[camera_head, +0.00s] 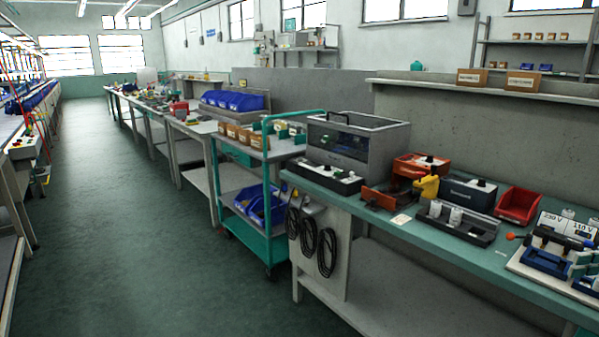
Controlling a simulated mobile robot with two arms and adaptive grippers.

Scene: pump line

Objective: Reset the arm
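Neither of my grippers can be made out in the head view, and no arm of mine clearly shows. The green-topped workbench (462,259) runs along the right side. At its right end is a white board (522,259) with a black lever-like part with an orange knob (510,236), blue blocks and teal pieces, cut by the picture edge. Signs reading 230 V and 110 V (567,225) stand behind it. A black tray (458,232) holds white cylinders. A yellow part (426,188) stands near an orange-red block (378,199).
Black cables (327,253) hang at the bench end. The aisle floor (120,230) is clear.

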